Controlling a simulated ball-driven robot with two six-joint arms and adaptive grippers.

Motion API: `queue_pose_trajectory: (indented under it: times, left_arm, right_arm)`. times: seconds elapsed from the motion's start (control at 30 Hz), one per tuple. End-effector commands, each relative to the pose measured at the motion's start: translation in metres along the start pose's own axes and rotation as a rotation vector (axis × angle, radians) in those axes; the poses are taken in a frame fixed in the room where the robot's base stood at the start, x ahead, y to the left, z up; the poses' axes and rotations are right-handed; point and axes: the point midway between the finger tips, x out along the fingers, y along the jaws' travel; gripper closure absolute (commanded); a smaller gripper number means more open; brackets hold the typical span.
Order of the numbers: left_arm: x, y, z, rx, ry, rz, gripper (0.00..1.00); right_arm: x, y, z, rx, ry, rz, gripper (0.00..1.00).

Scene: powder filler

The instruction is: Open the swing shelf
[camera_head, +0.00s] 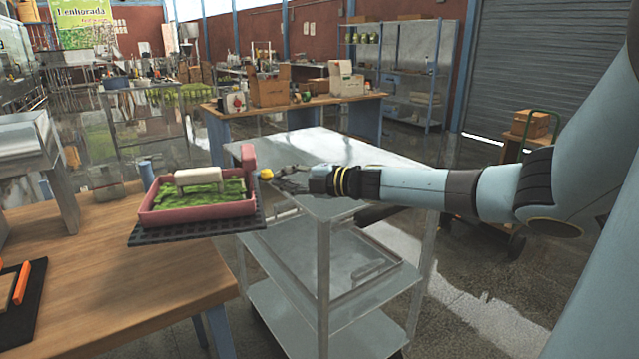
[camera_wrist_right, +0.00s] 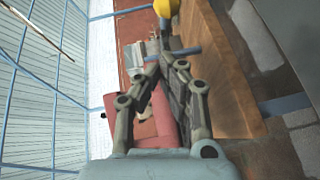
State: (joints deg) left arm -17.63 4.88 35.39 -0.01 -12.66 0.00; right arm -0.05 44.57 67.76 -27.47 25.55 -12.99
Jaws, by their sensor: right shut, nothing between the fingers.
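A dark perforated shelf (camera_head: 199,230) sticks out past the right edge of the wooden table; I take it for the swing shelf. A pink-red tray (camera_head: 198,215) with green powder or shreds and a pale handle-like bar (camera_head: 198,177) sits on it. A pink-red upright block (camera_head: 248,157) stands at its far right corner. My right gripper (camera_head: 270,175) is shut and empty, just right of the tray, by a yellow knob (camera_head: 265,173). In the right wrist view the shut fingertips (camera_wrist_right: 165,50) point toward the yellow knob (camera_wrist_right: 166,8); contact cannot be told. My left gripper is out of view.
A metal trolley (camera_head: 325,210) stands under my right forearm, close to the table. The wooden table (camera_head: 115,265) holds a metal stand (camera_head: 50,165) and a black mat (camera_head: 32,300) at left. A wooden bench (camera_head: 365,105) with boxes stands behind.

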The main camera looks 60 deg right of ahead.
Motion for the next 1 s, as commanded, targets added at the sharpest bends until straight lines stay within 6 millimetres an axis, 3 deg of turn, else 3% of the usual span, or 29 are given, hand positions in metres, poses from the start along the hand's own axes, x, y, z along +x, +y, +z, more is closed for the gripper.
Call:
queue_pose_trajectory:
  times: [0.13, 0.4, 0.6, 1.0]
  left_arm:
    - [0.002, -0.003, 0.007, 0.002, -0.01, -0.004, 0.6]
    - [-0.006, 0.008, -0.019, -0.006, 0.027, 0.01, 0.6]
    - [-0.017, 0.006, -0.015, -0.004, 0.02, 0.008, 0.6]
    - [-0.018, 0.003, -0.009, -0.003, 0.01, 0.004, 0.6]
  right_arm:
    - [-0.018, -0.002, 0.002, -0.001, 0.0, -0.006, 1.0]
    - [-0.057, 0.001, 0.006, 0.0, 0.001, -0.007, 1.0]
    - [-0.081, 0.002, 0.009, 0.001, 0.002, -0.005, 1.0]
    - [-0.088, 0.001, 0.01, 0.0, 0.0, -0.001, 1.0]
